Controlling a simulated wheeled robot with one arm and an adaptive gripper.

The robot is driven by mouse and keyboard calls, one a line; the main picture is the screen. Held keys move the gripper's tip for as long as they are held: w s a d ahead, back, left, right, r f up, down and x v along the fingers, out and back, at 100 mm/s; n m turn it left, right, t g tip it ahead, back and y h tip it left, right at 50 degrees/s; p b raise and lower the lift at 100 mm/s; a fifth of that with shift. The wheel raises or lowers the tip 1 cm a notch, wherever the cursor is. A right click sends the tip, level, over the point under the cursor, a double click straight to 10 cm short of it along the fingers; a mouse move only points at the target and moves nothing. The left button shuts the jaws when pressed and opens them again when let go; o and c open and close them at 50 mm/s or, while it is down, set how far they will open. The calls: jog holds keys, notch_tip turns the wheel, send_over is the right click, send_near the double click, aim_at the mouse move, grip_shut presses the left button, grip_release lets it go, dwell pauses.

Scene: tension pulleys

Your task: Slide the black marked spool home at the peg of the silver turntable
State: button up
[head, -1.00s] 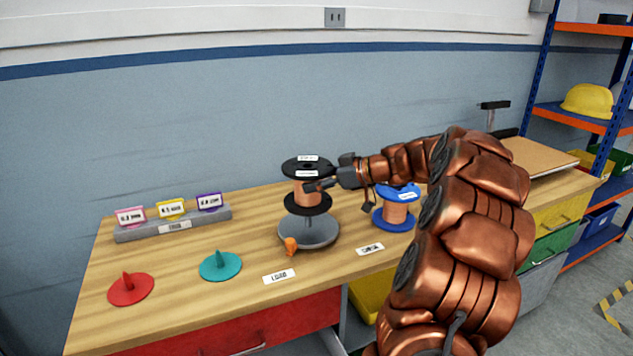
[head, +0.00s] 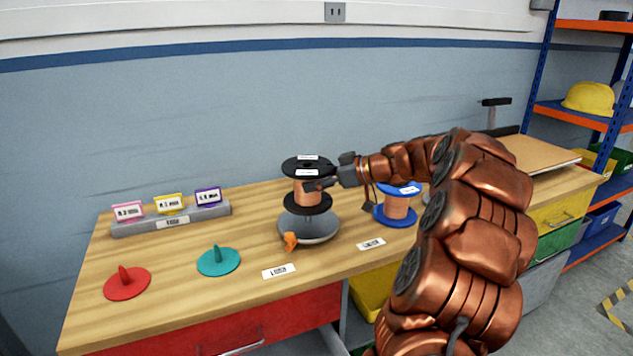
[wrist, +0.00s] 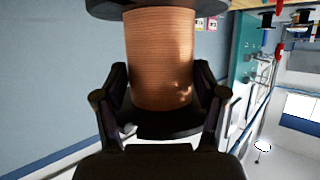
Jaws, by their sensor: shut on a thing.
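The black marked spool (head: 307,203), wound with copper wire and with white labels on its top flange, is upright over the silver turntable (head: 322,237). Its lower flange overlaps the back of the turntable plate in the head view; I cannot tell whether they touch. The peg is hidden. An orange piece (head: 290,240) sits at the plate's front edge. My gripper (head: 318,185) is shut on the spool from the right. In the wrist view, the fingers of my gripper (wrist: 160,95) flank the copper winding of the spool (wrist: 162,60).
A blue spool (head: 396,207) stands close to the right, below my arm. A teal disc (head: 219,262) and a red disc (head: 127,284) with upright tabs lie front left. A grey rack (head: 172,221) with tags stands at the back left. The wall is behind.

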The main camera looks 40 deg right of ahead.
aim_at(320, 200)
jog(key=shift+f+b, duration=0.55)
jog(key=shift+b, duration=0.35)
jog(key=shift+b, duration=0.6)
dwell(0.6)
jog(key=shift+f+b, duration=1.5)
jog(key=shift+b, duration=0.75)
jog(key=shift+b, duration=0.55)
dwell(0.4)
jog(key=shift+f+b, duration=1)
jog(key=shift+b, duration=0.1)
dwell(0.5)
jog(key=o, duration=1.8)
jog(key=shift+s+r, duration=0.1)
